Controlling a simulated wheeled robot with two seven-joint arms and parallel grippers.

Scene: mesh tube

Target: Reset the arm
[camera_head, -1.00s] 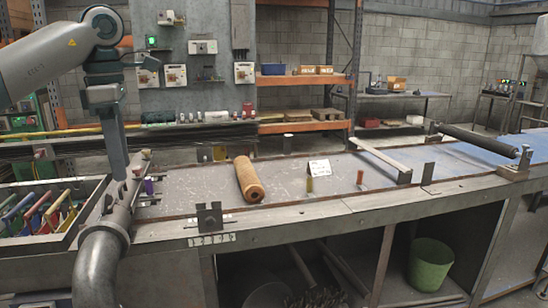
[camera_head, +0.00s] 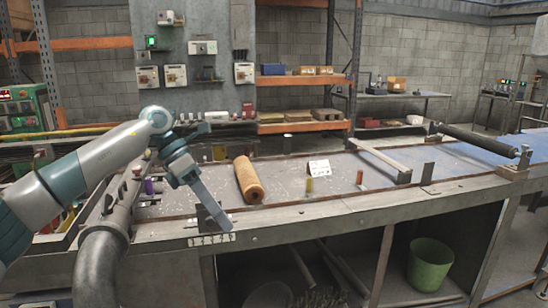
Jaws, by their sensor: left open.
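My left arm comes in from the left edge, low across the left end of the workbench. My left gripper (camera_head: 213,212) points down and to the right over the bench's front edge, in front of the small dark bracket there. It is open, and I see nothing held in it. An orange-brown mesh tube (camera_head: 248,180) lies on the bench (camera_head: 290,185) to the right of the gripper, apart from it. My right arm and gripper do not show.
A thick grey pipe (camera_head: 98,262) bends down at the bench's left end. A white card (camera_head: 318,167), a yellow peg (camera_head: 309,185) and a red peg (camera_head: 360,177) stand right of the tube. A dark roller (camera_head: 478,139) lies far right. A green bucket (camera_head: 430,265) sits below.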

